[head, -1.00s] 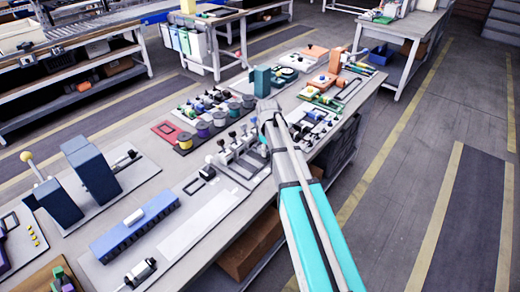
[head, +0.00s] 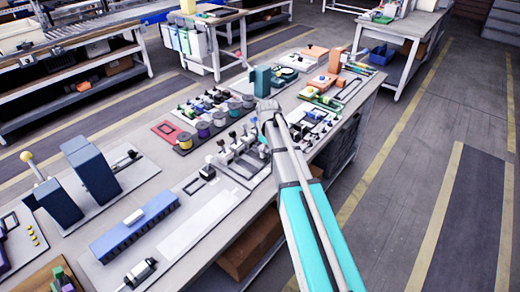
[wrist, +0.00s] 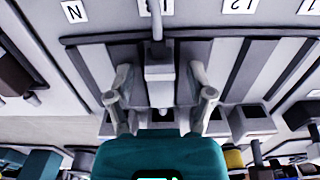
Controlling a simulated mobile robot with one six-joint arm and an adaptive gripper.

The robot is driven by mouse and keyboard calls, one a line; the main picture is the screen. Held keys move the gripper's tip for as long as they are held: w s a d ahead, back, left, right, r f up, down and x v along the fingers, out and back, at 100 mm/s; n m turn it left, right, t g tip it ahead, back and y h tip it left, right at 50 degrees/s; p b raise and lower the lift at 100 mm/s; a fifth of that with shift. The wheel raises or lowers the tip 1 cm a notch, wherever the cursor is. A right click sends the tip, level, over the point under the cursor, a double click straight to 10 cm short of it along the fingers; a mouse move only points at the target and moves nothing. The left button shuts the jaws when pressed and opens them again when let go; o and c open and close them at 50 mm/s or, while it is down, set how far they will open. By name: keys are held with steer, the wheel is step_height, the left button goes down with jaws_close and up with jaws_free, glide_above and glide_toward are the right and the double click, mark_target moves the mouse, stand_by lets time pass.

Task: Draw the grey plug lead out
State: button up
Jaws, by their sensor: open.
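The grey plug (wrist: 160,85) is at the middle of the wrist view, with its grey lead (wrist: 156,22) running to the top edge. It is in line with a row of grey sockets; how deep it sits is hidden behind my gripper's teal body. My gripper (wrist: 161,72) is open, one finger on either side of the plug, with a visible gap on both sides. I cannot tell any contact. In the head view my arm covers the plug and most of the gripper, over the grey socket panel (head: 236,168).
Other sockets (wrist: 250,122) sit in the row to the right, beside dark strips and printed labels (wrist: 240,5). In the head view, several spools (head: 203,130) and small fixtures crowd the bench behind the panel. The floor right of the bench is clear.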

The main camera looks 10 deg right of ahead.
step_height(320, 180, up, 7)
steer(key=p, duration=0.7)
stand_by(0.3)
